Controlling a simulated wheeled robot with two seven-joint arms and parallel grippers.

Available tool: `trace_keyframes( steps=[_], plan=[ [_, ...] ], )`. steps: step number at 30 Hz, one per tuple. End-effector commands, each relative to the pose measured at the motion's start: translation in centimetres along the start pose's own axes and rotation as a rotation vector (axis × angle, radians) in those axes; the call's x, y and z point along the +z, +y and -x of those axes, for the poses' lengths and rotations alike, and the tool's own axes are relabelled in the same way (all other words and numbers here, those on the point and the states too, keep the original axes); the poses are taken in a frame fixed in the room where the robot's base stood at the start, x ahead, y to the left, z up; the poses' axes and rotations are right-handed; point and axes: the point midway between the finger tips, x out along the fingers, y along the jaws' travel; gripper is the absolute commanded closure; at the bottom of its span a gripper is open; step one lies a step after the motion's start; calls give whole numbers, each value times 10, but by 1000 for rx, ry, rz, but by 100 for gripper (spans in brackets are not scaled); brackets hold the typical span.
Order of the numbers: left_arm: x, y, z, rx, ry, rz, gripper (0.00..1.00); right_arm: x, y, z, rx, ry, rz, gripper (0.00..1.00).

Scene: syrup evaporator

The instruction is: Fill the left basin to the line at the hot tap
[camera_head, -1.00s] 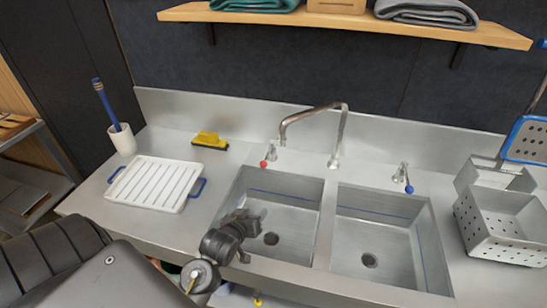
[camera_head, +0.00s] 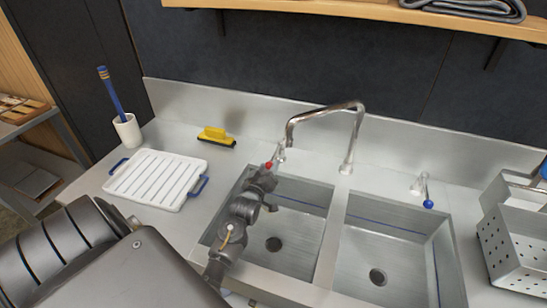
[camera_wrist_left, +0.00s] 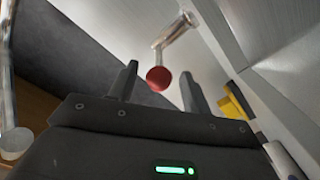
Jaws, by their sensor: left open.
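The left basin (camera_head: 302,232) is steel, with a blue line (camera_head: 300,203) on its back wall and a drain in its floor. I see no water in it. The hot tap (camera_head: 268,165) has a red knob and stands behind this basin. In the left wrist view the red knob (camera_wrist_left: 158,78) appears between the open fingers, near their tips; I see no grip on it. My left gripper (camera_head: 266,177) reaches over the left basin to the knob and partly hides the tap and basin. The chrome spout (camera_head: 325,109) arches toward the left basin's back. My right gripper is not in view.
The right basin (camera_head: 400,255) and blue-knobbed tap (camera_head: 428,204) are to the right, with perforated baskets (camera_head: 515,245) beyond. A white ribbed tray (camera_head: 155,178), yellow brush (camera_head: 216,137) and white cup (camera_head: 127,131) stand left. A wooden shelf (camera_head: 400,12) runs above.

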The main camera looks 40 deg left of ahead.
Motion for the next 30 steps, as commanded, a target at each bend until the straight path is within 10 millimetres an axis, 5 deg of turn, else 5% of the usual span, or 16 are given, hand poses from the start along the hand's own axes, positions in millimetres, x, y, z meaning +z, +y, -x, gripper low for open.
trace_keyframes(
  steps=[9, 21, 30],
  plan=[
    [0, 2, -44, 2, -1, -1, 52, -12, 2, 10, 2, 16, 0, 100],
    [1, 1, -50, 1, -2, -1, 53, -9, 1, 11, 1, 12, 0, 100],
    [1, 1, -50, 1, -2, -1, 92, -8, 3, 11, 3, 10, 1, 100]
  ],
)
